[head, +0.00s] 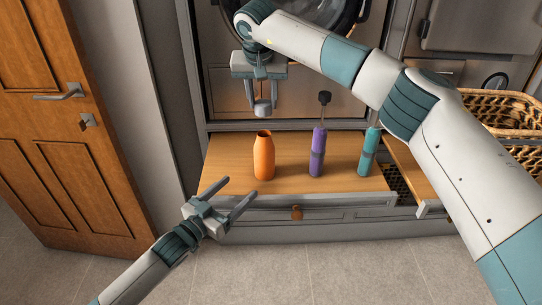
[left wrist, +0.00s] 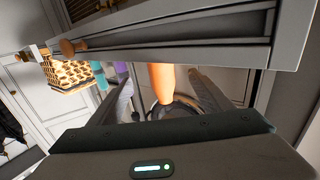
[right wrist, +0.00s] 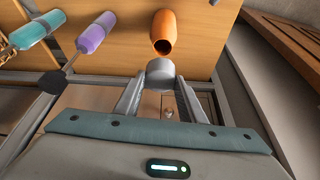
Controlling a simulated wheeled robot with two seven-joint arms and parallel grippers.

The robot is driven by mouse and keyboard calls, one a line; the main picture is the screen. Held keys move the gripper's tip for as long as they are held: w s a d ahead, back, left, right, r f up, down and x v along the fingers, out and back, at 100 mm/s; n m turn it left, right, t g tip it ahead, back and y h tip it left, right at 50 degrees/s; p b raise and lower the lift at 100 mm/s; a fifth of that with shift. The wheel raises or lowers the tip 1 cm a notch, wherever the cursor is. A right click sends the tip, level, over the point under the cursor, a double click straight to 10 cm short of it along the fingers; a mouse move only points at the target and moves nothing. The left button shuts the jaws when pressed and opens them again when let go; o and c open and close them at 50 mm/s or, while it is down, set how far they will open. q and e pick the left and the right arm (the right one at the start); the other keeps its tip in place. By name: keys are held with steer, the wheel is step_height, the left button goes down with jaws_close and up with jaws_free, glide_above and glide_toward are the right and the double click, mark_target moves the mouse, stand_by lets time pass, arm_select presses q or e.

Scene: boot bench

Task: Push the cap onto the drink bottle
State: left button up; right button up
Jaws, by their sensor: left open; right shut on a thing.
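The orange drink bottle (head: 264,157) stands upright and open-topped at the left of the wooden bench top. Its dark mouth shows in the right wrist view (right wrist: 164,45). My right gripper (head: 262,102) is shut on the grey cap (right wrist: 160,69) and holds it above the bottle, apart from the mouth. In the head view the cap (head: 262,109) hangs almost in line over the bottle. My left gripper (head: 238,196) is open and empty, in front of and below the bench's front edge. The bottle also shows between its fingers in the left wrist view (left wrist: 162,82), farther off.
A purple bottle (head: 317,156) with a dark-tipped rod above it and a teal bottle (head: 369,152) stand to the right on the bench top (head: 224,165). A drawer knob (head: 297,212) sits on the front. A wicker basket (head: 505,115) is at far right. A wooden door (head: 70,130) is at left.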

mark_target(258, 169)
arm_select(q)
steer(key=shift+w+d, duration=0.1)
steer(key=shift+w, duration=0.05)
arm_select(e)
steer(key=shift+w+d, duration=0.1)
steer(key=shift+w, duration=0.05)
arm_select(q)
steer(key=shift+s+r, duration=0.1)
steer(key=shift+s, duration=0.1)
arm_select(e)
steer(key=shift+s+r, duration=0.15)
steer(key=shift+s, duration=0.1)
arm_select(q)
steer(key=shift+w+d, duration=0.1)
steer(key=shift+w, duration=0.25)
arm_select(e)
steer(key=shift+w, duration=0.15)
arm_select(q)
steer(key=x, duration=1.1)
steer(key=shift+w+d, duration=0.1)
steer(key=shift+w, duration=0.05)
steer(key=c, duration=1.6)
arm_select(e)
steer(key=shift+f, duration=2.55)
steer(key=shift+f, duration=0.1)
